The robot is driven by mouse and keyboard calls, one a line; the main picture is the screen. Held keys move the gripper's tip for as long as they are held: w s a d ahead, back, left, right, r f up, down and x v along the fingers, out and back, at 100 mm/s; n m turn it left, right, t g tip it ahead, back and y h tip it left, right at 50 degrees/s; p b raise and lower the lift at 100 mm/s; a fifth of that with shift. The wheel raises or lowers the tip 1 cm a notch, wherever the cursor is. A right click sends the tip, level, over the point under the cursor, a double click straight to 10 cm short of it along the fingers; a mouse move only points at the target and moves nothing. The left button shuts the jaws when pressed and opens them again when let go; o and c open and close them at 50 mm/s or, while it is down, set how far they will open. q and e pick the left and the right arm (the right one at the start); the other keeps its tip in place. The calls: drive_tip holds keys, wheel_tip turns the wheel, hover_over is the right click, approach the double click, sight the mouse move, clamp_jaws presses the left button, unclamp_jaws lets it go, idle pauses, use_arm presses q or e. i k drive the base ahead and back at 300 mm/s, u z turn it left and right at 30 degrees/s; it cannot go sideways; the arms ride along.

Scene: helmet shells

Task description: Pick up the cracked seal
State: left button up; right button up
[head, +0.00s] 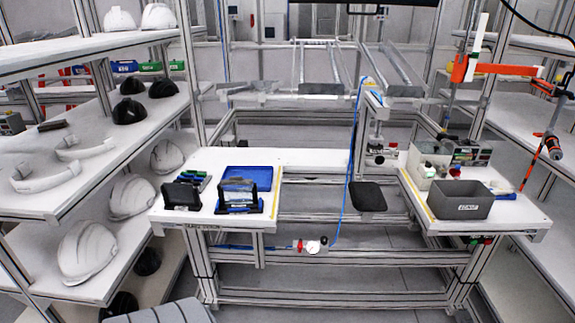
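I cannot make out a cracked seal in the head view. Small parts lie in and around a beige open box (428,170) on the right wing of the workbench, too small to tell apart. A blue tray (262,172) lies on the left wing, with a black-ended holder (238,196) of clear and blue pieces at its front. Neither of my grippers is in view.
A dark grey bin (460,199) stands at the right wing's front. A black box (182,195) sits on the left wing (215,158). Shelves at the left hold white helmet shells (88,252) and black ones (128,110). A blue hose (347,190) hangs mid-bench.

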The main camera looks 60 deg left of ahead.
sight(240, 181)
drive_tip(key=u, duration=0.35)
drive_tip(key=i, duration=0.95)
drive_tip(key=u, duration=0.75)
